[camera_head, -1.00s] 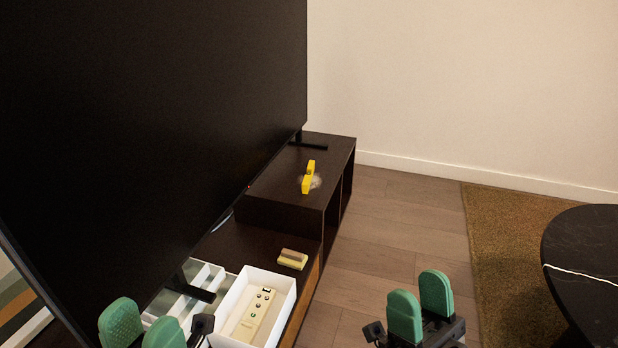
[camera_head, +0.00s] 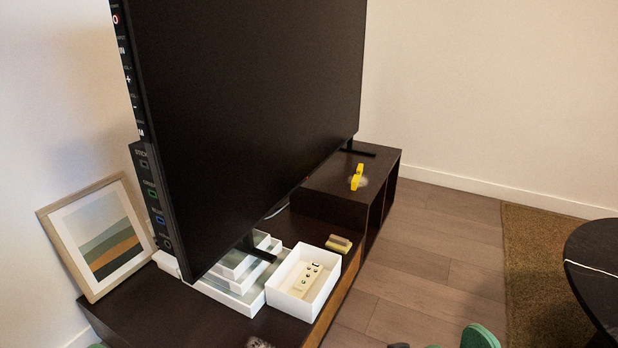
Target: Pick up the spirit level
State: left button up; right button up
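The spirit level (camera_head: 356,177) is a small yellow bar on the raised far part of the dark TV cabinet, in front of the TV's far foot. A pale fuzzy patch lies against its right side.
The large TV (camera_head: 255,110) stands along the cabinet (camera_head: 155,308). A white box (camera_head: 330,287) holds a beige remote-like thing (camera_head: 308,280). A sponge-like block (camera_head: 338,244), stacked white trays (camera_head: 235,285) and a framed picture (camera_head: 105,240) are nearby. A black round table (camera_head: 598,265) stands right.

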aim_at(354, 180)
jog(key=i+l+u, duration=0.1)
jog(key=u, duration=0.4)
jog(key=l+u, duration=0.1)
jog(key=u, duration=0.4)
jog(key=i+l+u, duration=0.1)
jog(key=u, duration=0.35)
jog(key=l+u, duration=0.2)
jog(key=u, duration=0.3)
jog(key=l, duration=6.25)
jog(key=i+u, duration=0.05)
